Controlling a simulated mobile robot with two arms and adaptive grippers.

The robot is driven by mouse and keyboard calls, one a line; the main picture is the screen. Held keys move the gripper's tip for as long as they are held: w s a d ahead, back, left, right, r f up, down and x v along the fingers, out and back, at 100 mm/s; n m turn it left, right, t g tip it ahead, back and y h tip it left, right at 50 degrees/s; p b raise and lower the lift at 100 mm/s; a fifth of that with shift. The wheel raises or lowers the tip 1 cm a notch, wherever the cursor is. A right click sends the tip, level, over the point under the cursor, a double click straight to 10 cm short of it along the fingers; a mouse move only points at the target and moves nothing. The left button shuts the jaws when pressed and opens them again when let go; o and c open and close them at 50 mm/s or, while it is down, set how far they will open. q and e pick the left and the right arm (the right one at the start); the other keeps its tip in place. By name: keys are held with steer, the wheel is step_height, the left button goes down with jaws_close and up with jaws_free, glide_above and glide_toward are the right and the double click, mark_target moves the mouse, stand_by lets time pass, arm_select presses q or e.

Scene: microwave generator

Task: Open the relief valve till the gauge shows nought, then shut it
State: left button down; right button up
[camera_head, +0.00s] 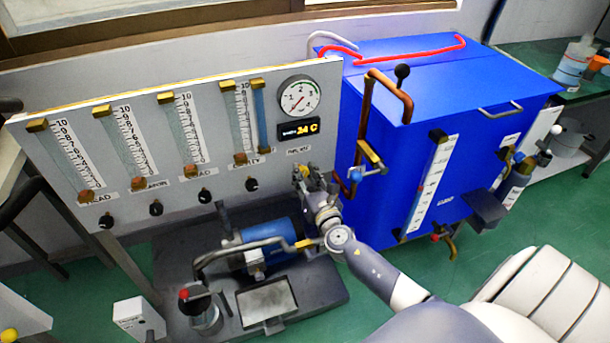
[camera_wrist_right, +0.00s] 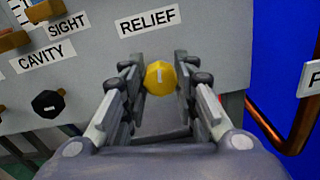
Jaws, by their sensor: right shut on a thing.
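The relief valve is a yellow knob (camera_wrist_right: 160,78) under the RELIEF label (camera_wrist_right: 148,22) in the right wrist view; its white mark stands about upright. My right gripper (camera_wrist_right: 160,92) is shut on this knob, one finger on each side. In the head view my right gripper (camera_head: 313,178) is at the panel's lower right and mostly hides the knob. The round pressure gauge (camera_head: 299,96) is at the panel's upper right. Its red needle is slanted, but the value is too small to read surely. My left gripper is not in view.
The grey panel (camera_head: 215,133) carries several flow tubes and black knobs (camera_head: 252,184). A blue cabinet (camera_head: 450,95) with copper pipes (camera_head: 362,120) stands close on the right. A blue pump (camera_head: 262,240) sits on a dark base below the gripper.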

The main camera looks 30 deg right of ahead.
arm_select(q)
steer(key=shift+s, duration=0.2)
arm_select(e)
steer(key=m+b, duration=0.1)
steer(key=m, duration=0.2)
steer(key=shift+f+b, duration=0.1)
steer(key=shift+b, duration=0.25)
steer(key=m+b, duration=0.2)
steer(key=m, duration=0.3)
steer(key=shift+d, duration=0.1)
steer(key=shift+m, duration=3)
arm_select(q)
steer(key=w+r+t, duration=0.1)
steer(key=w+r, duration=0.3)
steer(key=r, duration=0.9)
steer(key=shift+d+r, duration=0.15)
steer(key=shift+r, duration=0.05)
arm_select(e)
steer(key=shift+m, duration=0.9)
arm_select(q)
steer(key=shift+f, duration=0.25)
